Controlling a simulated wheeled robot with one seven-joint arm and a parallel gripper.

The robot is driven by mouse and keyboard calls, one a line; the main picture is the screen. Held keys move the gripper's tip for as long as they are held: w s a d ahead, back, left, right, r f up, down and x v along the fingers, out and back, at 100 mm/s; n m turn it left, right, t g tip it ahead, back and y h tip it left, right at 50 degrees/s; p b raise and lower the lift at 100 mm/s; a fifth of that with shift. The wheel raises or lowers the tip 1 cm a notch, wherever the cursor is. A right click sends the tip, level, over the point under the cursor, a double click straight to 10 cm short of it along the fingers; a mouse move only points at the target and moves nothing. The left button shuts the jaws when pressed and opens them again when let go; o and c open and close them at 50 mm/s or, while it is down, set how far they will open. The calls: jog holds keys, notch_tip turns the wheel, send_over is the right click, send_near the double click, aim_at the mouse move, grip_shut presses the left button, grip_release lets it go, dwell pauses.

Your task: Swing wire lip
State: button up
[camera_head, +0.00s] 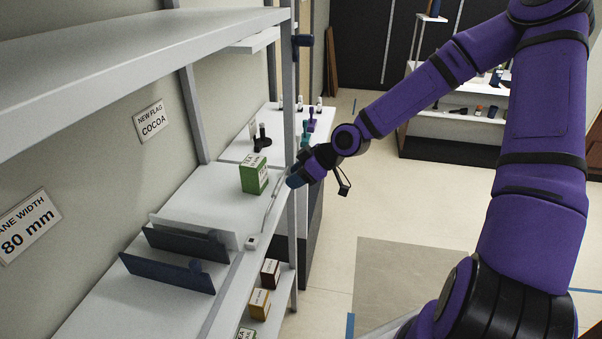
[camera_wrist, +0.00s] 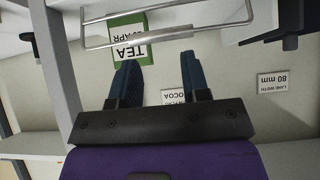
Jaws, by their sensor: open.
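The wire lip (camera_wrist: 220,26) is a thin silver wire loop that spans the top of the wrist view. It also shows as a faint thin line along the shelf's front edge in the head view (camera_head: 271,207). My gripper (camera_wrist: 158,58) is open, its two dark blue fingers pointing toward the wire's long bar with nothing between them. The fingertips are close to the bar; I cannot tell whether they touch it. In the head view my gripper (camera_head: 291,180) is at the shelf's front edge, beside the upright, and its fingers are partly hidden.
A green tea box (camera_head: 254,174) stands on the shelf (camera_head: 200,196) behind the wire. Dark blue dividers (camera_head: 168,272) stand nearer. A grey upright (camera_head: 288,110) rises close to my gripper. Small boxes (camera_head: 259,303) sit on a lower shelf. The floor (camera_head: 440,215) to the right is clear.

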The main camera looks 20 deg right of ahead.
aim_at(280, 186)
jog(key=x, duration=0.4)
jog(key=shift+w+a+f, duration=0.1)
jog(key=shift+a+f, duration=0.05)
jog(key=shift+a, duration=0.1)
jog(key=shift+w+a+f, duration=0.1)
jog(key=shift+a+f, duration=0.25)
jog(key=shift+f, duration=0.2)
jog(key=shift+d, duration=0.15)
jog(key=c, duration=0.7)
grip_shut()
